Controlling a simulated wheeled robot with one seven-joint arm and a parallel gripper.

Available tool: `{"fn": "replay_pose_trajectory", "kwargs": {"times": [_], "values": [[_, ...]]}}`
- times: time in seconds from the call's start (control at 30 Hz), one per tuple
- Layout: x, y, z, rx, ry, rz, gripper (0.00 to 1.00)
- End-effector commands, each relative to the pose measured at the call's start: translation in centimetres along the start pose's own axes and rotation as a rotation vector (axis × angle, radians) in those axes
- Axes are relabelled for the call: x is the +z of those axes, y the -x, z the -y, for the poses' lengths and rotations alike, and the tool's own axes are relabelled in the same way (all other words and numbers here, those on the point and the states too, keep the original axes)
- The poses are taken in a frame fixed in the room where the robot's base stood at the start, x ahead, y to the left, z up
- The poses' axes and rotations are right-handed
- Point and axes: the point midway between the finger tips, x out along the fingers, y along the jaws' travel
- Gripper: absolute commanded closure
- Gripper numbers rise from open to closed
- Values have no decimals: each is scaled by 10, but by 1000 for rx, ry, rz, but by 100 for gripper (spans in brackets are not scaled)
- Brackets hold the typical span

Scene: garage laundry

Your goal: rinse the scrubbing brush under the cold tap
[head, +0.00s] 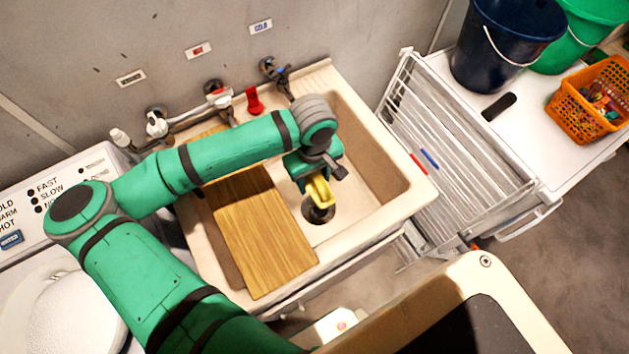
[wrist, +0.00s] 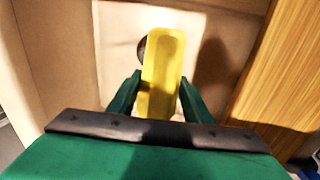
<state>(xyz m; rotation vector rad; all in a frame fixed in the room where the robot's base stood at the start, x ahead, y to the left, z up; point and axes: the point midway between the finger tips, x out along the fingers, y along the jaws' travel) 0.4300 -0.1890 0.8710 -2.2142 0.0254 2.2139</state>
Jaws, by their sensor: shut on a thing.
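The yellow scrubbing brush (head: 320,192) is in my gripper (head: 314,178), over the basin of the pale sink (head: 385,214). In the wrist view my gripper (wrist: 160,88) has one finger on each side of the yellow brush (wrist: 164,62), and the jaws are shut on it. Its bristles cannot be made out. The dark drain (head: 318,212) lies below the brush. The cold tap (head: 278,72), with a blue mark, is on the back wall beneath the COLD label (head: 261,27), behind my gripper. No running water is visible.
A wooden board (head: 262,235) covers the sink's left part. A red-marked tap (head: 217,95) and a white tap (head: 157,127) stand left of the cold tap. A small red object (head: 254,100) is near the sink's back. A white wire rack (head: 455,160) adjoins the right side.

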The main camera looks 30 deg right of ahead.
Motion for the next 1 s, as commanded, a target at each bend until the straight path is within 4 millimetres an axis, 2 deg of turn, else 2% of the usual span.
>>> {"fn": "replay_pose_trajectory", "kwargs": {"times": [1.0], "values": [[-81,-17,-29,0,2,0,72]]}}
